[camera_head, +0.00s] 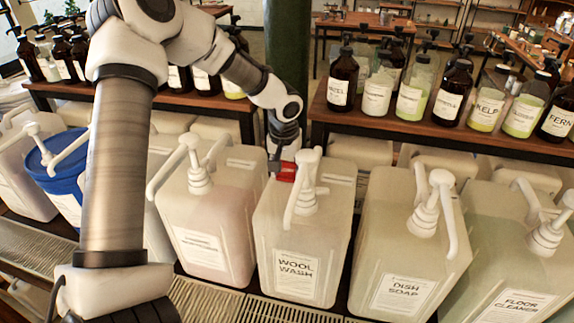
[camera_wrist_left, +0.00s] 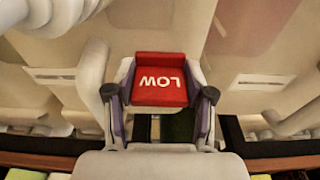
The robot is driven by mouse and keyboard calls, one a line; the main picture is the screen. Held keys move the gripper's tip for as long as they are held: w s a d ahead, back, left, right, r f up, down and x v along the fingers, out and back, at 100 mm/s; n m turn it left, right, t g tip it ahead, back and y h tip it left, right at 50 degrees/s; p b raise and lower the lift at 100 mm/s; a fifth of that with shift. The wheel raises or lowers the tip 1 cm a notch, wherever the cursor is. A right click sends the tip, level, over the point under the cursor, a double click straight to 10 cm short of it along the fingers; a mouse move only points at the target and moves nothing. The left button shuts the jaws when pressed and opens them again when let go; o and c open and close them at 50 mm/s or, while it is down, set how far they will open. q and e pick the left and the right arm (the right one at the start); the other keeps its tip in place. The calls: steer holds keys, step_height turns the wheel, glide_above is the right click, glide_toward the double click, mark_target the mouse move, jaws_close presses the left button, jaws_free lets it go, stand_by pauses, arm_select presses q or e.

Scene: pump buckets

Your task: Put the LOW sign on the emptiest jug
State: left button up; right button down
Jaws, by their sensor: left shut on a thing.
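My left gripper (camera_head: 284,150) is over the top of the WOOL WASH jug (camera_head: 265,225), beside its white pump (camera_head: 306,185). It is shut on the red LOW sign (camera_head: 287,172). In the left wrist view the sign (camera_wrist_left: 160,78) sits between the two fingers of my left gripper (camera_wrist_left: 160,97), its white lettering upside down. I cannot tell whether the sign touches the jug. A pinkish jug (camera_head: 232,200) stands to the left, the DISH SOAP jug (camera_head: 385,215) and a greenish FLOOR CLEANER jug (camera_head: 480,235) to the right. Their fill levels are hard to make out. My right gripper is out of view.
A blue bucket (camera_head: 62,180) with a white pump stands at the left, partly behind my arm. Shelves behind hold several brown and clear pump bottles (camera_head: 342,80). A ribbed drip tray (camera_head: 205,300) runs along the front. A dark green post (camera_head: 287,45) rises behind my gripper.

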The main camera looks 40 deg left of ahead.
arm_select(q)
steer(key=shift+f, duration=0.1)
steer(key=shift+s, duration=0.3)
steer(key=shift+s+b, duration=0.1)
steer(key=shift+b, duration=0.2)
steer(key=o, duration=0.9)
steer(key=shift+w+f, duration=0.1)
steer(key=shift+w, duration=0.15)
